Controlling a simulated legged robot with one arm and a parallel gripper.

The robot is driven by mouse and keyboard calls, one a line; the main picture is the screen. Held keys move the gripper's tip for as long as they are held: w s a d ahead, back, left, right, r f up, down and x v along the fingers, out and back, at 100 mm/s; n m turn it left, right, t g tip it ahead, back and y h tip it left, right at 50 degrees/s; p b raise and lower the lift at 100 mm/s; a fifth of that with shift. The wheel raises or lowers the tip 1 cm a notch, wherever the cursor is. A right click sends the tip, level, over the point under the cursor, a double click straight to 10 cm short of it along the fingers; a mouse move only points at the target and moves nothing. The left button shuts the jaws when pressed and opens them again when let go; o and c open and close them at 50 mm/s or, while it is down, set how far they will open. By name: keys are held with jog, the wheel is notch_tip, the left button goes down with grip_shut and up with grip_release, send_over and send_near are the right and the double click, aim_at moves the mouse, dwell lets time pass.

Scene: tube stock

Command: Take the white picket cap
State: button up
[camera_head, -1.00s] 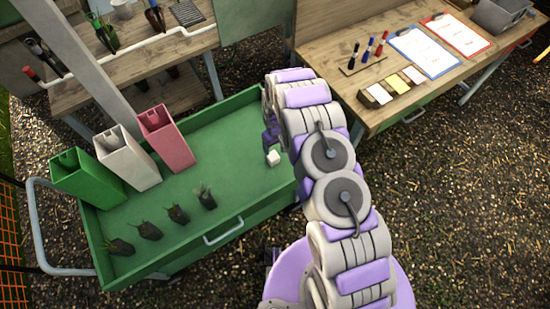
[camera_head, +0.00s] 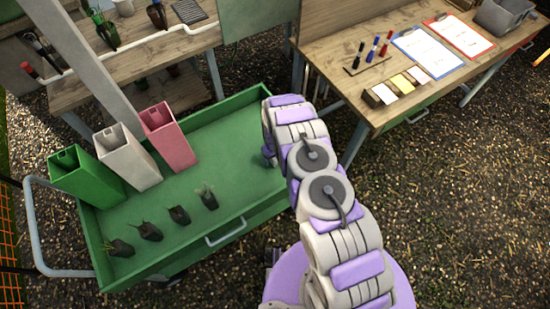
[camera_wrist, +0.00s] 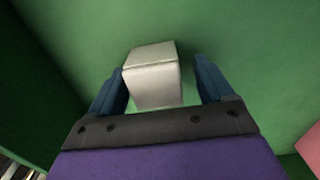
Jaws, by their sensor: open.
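The white picket cap (camera_wrist: 152,76) is a small pale block on the green cart bed, seen in the wrist view. It sits between the two blue fingers of my gripper (camera_wrist: 162,90), closer to the left finger, with a clear gap to the right finger. The gripper is open. In the head view, my arm hides the cap and most of the gripper; only a bit of the gripper (camera_head: 268,157) shows at the arm's left edge, over the right part of the cart.
The green cart (camera_head: 225,135) holds a green tube (camera_head: 85,178), a white tube (camera_head: 128,160), a pink tube (camera_head: 168,140) and several small dark seedling pots (camera_head: 150,231) on the left. A workbench (camera_head: 420,75) with clipboards stands at right. The cart bed between tubes and arm is clear.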

jog(key=shift+a, duration=0.1)
jog(key=shift+d+r, duration=0.1)
jog(key=shift+d, duration=0.45)
jog(key=c, duration=0.5)
jog(key=shift+c, duration=0.7)
jog(key=shift+a, duration=0.1)
jog(key=shift+c, duration=1.4)
jog(key=shift+a, duration=0.3)
jog(key=shift+c, duration=0.5)
jog(key=shift+d+r, duration=0.25)
jog(key=shift+r, duration=0.1)
notch_tip(320, 180, up, 3)
jog(key=shift+s+a+r+p, duration=0.1)
jog(key=shift+p, duration=0.35)
jog(key=s+a, duration=0.2)
jog(key=s, duration=0.2)
jog(key=s+a+p, duration=0.1)
jog(key=s+a, duration=0.1)
jog(key=s, duration=0.3)
jog(key=s+a+r, duration=0.1)
jog(key=s+a, duration=0.1)
jog(key=s, duration=0.2)
jog(key=shift+s+a, duration=0.35)
jog(key=shift+a, duration=0.05)
jog(key=shift+s+a+r+p, duration=0.1)
jog(key=shift+s+r+p, duration=0.1)
jog(key=shift+r+p, duration=1.05)
jog(key=shift+r, duration=2.15)
